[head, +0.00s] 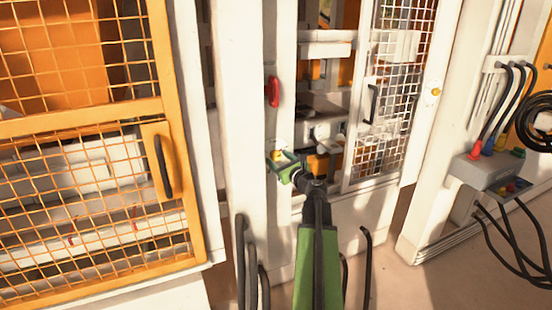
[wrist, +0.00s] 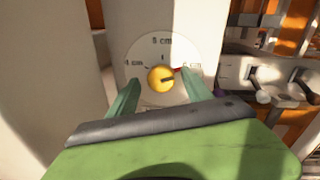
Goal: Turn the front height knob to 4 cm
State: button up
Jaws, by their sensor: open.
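The front height knob (wrist: 161,78) is a round yellow knob on a white dial plate (wrist: 145,52) fixed to the white post. The dial reads "5 cm" at the top and what looks like "4 cm" at the left; the right label is partly hidden by a finger. A dark line on the knob points right, below a small red mark. My green gripper (wrist: 160,80) is open, with one finger on each side of the knob; I cannot tell whether they touch it. In the head view, my gripper (head: 285,166) reaches the small yellow knob (head: 278,155) on the post.
A red handle (head: 273,92) is on the post above the knob. An orange mesh door (head: 160,180) stands at left and a white mesh door (head: 395,110) stands open at right. A grey cable box (head: 490,172) is far right.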

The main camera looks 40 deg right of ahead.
jog(key=shift+s+d, duration=0.1)
jog(key=shift+d, duration=0.05)
grip_shut()
